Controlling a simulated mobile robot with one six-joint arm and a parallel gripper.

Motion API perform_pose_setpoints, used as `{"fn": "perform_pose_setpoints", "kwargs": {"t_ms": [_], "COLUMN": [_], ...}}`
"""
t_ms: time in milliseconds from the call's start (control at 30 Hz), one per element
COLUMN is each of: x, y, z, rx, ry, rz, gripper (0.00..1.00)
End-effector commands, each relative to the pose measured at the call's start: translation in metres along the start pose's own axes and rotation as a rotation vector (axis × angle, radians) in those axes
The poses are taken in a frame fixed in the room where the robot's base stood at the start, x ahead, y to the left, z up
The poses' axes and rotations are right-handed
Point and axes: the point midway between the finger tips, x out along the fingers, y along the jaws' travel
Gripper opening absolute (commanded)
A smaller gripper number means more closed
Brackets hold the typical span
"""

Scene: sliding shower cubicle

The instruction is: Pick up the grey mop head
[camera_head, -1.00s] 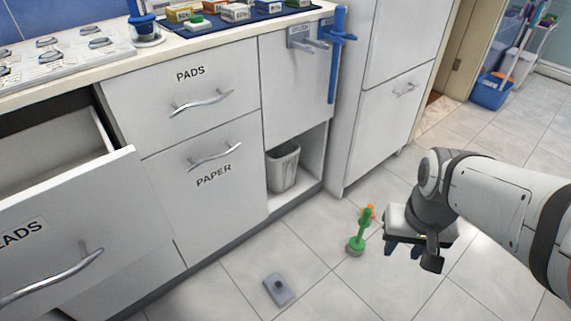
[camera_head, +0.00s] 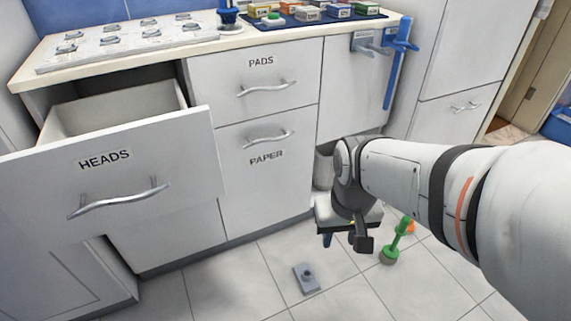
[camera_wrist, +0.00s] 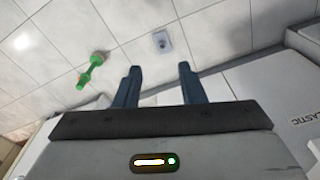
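The grey mop head (camera_head: 307,279) is a flat rectangular plate with a darker round socket on top. It lies on the floor tiles in front of the drawers. In the wrist view the mop head (camera_wrist: 162,41) shows beyond my fingertips, a little above the gap between them. My gripper (camera_wrist: 158,68) is open and empty, with its two dark blue fingers apart. In the head view my gripper (camera_head: 344,240) hangs above the floor, to the right of the mop head and clear of it. Its fingers are mostly hidden there.
A green brush-like tool (camera_head: 398,240) stands on the floor right of my gripper. The HEADS drawer (camera_head: 130,160) is pulled open at left. The PADS drawer (camera_head: 262,85) and PAPER drawer (camera_head: 262,165) are shut. A grey bin (camera_head: 323,168) is partly hidden behind my arm.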

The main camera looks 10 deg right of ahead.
Motion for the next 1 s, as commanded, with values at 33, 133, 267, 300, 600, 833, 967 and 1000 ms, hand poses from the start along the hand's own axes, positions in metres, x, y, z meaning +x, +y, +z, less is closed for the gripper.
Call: {"fn": "perform_pose_setpoints", "kwargs": {"t_ms": [33,133,267,300,600,833,967,1000], "x": [0.0,0.0,0.002,0.004,0.052,0.121,0.171,0.187], "y": [0.0,0.0,0.0,0.004,0.008,0.007,0.007,0.007], "z": [0.0,-0.001,-0.012,-0.02,-0.112,-0.174,-0.2,-0.206], "rx": [0.0,0.001,0.018,0.023,0.179,0.314,0.389,0.413], "ry": [0.0,0.0,-0.006,-0.008,-0.029,-0.041,-0.048,-0.05], "rz": [0.0,0.0,0.0,-0.001,0.003,0.007,0.01,0.012], "gripper": [0.36,0.42,0.53,0.55,0.55,0.55,0.55,0.55]}}
